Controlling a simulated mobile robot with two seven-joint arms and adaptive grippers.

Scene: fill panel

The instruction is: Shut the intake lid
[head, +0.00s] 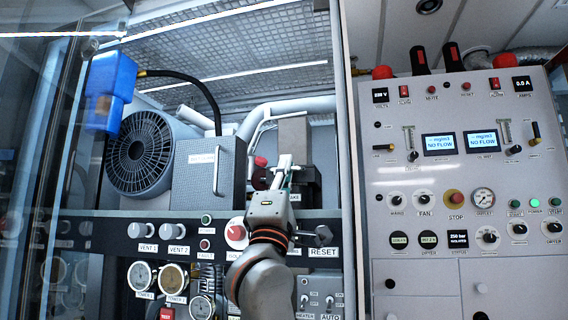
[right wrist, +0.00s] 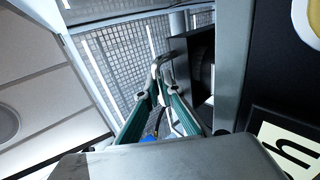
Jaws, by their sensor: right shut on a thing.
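The intake station is behind the panel frame in the head view, where a partly hidden label ends in "AKE". A grey-brown upright plate (head: 294,140), which looks like the intake lid, stands there. I cannot tell how far open it is. My right gripper (head: 284,168) is in front of it, covering part of it. In the right wrist view, the green-padded fingers (right wrist: 160,98) are closed around a bent metal bar (right wrist: 160,63), which looks like the lid's handle. A dark plate (right wrist: 194,70) is just right of the bar. My left gripper is not in view.
A grey box with a handle (head: 208,172) and a round fan housing (head: 142,152) are left of the gripper. Below runs a dark strip with knobs and a RESET label (head: 324,252). A frame post (head: 347,150) and a control panel (head: 462,215) are close on the right.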

